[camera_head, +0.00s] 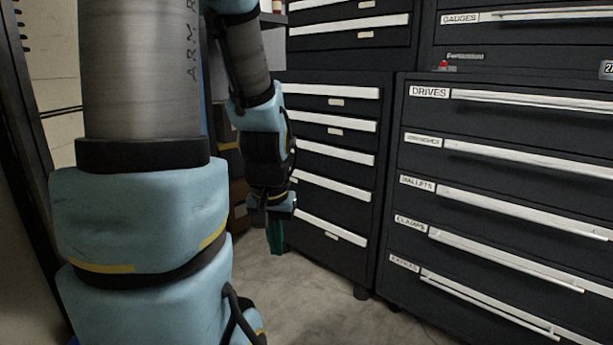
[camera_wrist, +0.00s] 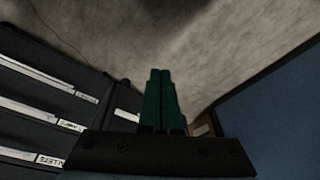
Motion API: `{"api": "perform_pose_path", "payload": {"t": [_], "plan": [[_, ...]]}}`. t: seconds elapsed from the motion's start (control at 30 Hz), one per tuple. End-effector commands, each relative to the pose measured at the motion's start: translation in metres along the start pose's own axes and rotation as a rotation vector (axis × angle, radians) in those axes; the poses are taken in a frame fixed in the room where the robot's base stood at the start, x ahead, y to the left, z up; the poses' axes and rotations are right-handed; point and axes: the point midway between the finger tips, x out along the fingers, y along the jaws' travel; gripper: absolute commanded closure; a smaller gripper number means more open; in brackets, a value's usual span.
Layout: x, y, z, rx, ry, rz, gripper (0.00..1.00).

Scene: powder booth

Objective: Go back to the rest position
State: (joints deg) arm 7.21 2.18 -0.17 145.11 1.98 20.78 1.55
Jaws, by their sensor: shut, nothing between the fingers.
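My gripper (camera_head: 275,236) hangs at the end of my arm in the head view, its green fingers pointing down in front of the left drawer cabinet. In the wrist view my gripper (camera_wrist: 160,76) shows two green fingers side by side, shut with nothing between them. Beyond the fingertips is bare floor. My blue and grey arm fills the left of the head view and hides what is behind it.
A dark drawer cabinet (camera_head: 331,152) with white handles stands behind my gripper. A labelled drawer cabinet (camera_head: 500,130) stands to the right, its drawers seemingly closed. Bare concrete floor (camera_head: 315,300) lies in front. A blue surface (camera_wrist: 275,120) shows right in the wrist view.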

Motion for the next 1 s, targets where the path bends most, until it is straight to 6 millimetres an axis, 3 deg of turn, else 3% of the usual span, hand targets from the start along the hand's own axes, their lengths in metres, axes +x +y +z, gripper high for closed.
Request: {"api": "perform_pose_path", "payload": {"t": [0.07,0.1,0.37,0.8,1.0], "plan": [[-0.002,-0.002,0.034,-0.117,-0.088,0.016,1.0],[-0.02,-0.002,0.024,-0.1,-0.075,0.014,1.0],[-0.075,-0.003,0.011,-0.092,-0.071,0.013,1.0],[-0.208,-0.006,-0.018,-0.088,-0.07,0.013,1.0],[-0.259,-0.007,-0.029,-0.088,-0.07,0.013,1.0]]}}
